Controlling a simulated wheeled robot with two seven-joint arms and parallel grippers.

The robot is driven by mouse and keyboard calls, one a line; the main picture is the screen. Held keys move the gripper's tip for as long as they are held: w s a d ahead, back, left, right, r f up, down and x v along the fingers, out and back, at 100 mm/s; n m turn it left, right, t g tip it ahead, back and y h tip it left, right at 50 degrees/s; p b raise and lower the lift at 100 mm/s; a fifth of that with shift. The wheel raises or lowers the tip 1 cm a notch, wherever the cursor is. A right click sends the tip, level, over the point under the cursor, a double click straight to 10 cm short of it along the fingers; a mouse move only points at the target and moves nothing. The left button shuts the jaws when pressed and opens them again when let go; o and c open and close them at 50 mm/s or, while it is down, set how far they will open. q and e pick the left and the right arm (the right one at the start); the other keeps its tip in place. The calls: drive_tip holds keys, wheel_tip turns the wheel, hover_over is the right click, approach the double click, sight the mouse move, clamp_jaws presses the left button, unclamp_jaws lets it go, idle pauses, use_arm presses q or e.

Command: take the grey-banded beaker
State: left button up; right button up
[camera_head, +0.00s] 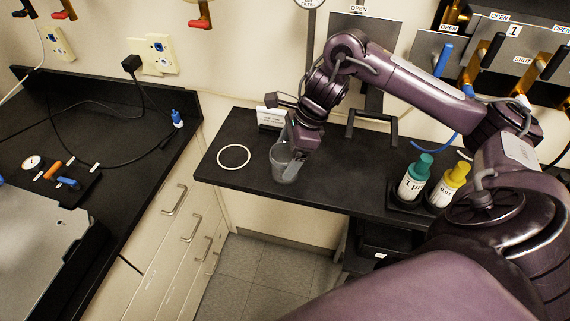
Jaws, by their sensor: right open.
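A clear beaker with a grey tint (281,166) stands upright on the dark shelf-like bench, near its front edge. My right gripper (290,157) is at the beaker, pointing down, with a finger in front of its right side. The jaws are open; I cannot tell whether they touch the glass. The gripper and wrist hide part of the beaker's right side and rim. My left gripper is not in view.
A white ring (234,147) is marked on the bench left of the beaker. A small white sign (270,117) stands behind. A green-capped bottle (415,180) and a yellow-capped bottle (449,186) stand in a tray at right. The left counter (120,165) holds cables.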

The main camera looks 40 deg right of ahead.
drive_tip(key=p+x, duration=0.1)
drive_tip(key=x, duration=0.2)
drive_tip(key=shift+s, duration=0.1)
drive_tip(key=shift+a+f, duration=0.1)
drive_tip(key=shift+f, duration=0.05)
drive_tip(key=c, duration=1.1)
drive_tip(key=shift+r, duration=0.55)
wheel_tip(320, 180, up, 19)
drive_tip(key=p, duration=0.6)
drive_tip(key=shift+p, duration=0.4)
